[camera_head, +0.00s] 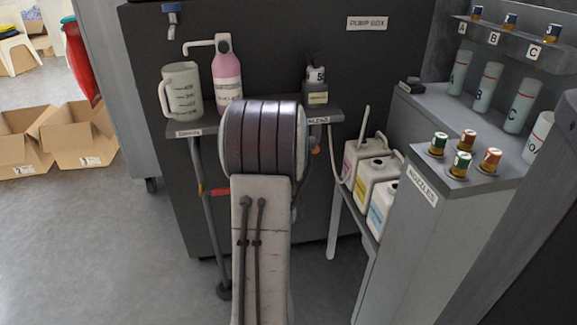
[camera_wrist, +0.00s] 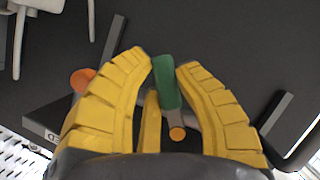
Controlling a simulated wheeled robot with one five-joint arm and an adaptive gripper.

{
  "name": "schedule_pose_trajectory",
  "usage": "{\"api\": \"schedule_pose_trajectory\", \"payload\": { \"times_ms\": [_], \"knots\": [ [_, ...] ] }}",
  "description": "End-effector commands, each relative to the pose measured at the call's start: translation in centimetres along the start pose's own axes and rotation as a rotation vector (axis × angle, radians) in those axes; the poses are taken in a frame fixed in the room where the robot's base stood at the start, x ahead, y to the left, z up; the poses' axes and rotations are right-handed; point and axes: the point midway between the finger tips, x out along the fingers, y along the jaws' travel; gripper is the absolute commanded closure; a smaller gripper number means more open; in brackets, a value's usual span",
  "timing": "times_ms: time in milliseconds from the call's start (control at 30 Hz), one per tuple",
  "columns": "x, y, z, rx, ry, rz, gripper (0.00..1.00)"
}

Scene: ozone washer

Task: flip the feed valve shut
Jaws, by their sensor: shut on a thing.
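In the wrist view, a green lever handle (camera_wrist: 167,84) with a brass-coloured round end (camera_wrist: 177,134) lies between the yellow fingers of my gripper (camera_wrist: 164,68). The fingers are shut on the green handle, one on each side. No label on this lever is readable, so I cannot tell by name that it is the feed valve. In the head view my own arm hides the gripper and this lever. A red lever (camera_head: 220,191) on a brass fitting sits on the left pipe, left of my arm.
A shelf (camera_head: 180,128) on the dark pump box holds a measuring jug (camera_head: 181,90), a pink bottle (camera_head: 227,80) and a small dark-capped bottle (camera_head: 316,92). Canisters (camera_head: 372,180) and a nozzle cabinet (camera_head: 410,235) stand on the right. Open floor (camera_head: 90,240) lies to the left.

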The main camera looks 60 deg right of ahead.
Motion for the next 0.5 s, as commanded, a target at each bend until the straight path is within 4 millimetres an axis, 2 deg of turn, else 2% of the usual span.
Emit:
{"api": "schedule_pose_trajectory", "payload": {
  "times_ms": [33, 267, 300, 500],
  "knots": [
    [0.07, 0.30, -0.58, 0.000, 0.015, 0.009, 1.00],
    [0.08, 0.32, -0.60, -0.001, 0.015, 0.009, 1.00],
    [0.08, 0.31, -0.60, -0.001, 0.015, 0.009, 0.69],
    [0.06, 0.21, -0.37, -0.001, 0.009, 0.006, 0.51]
  ]
}}
